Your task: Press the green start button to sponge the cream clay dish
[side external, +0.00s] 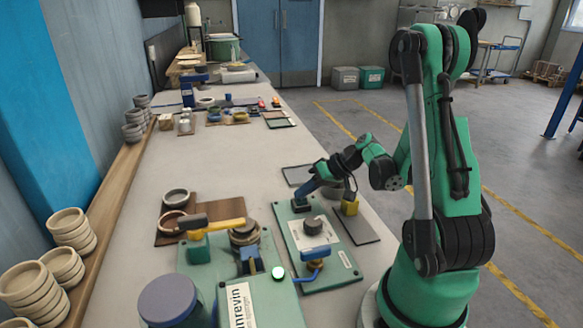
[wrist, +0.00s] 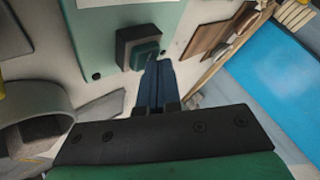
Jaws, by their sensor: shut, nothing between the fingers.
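My gripper (side external: 303,191) is shut and empty, its blue fingers slanting down to a small dark button box on a green-edged panel. In the wrist view the closed fingertips (wrist: 158,64) are right beside a green square button (wrist: 146,56) on that dark box; I cannot tell whether they touch it. In the side view the fingers largely hide this button. A cream dish (side external: 173,223) lies on a brown board at the left. Cream dishes also stand in stacks (side external: 29,285) along the left edge. I cannot tell which one the task means.
The panel (side external: 343,275) carries a dark round knob and a blue-handled fitting. A yellow block (side external: 350,206) and a grey round dish (side external: 336,188) are close to my gripper.

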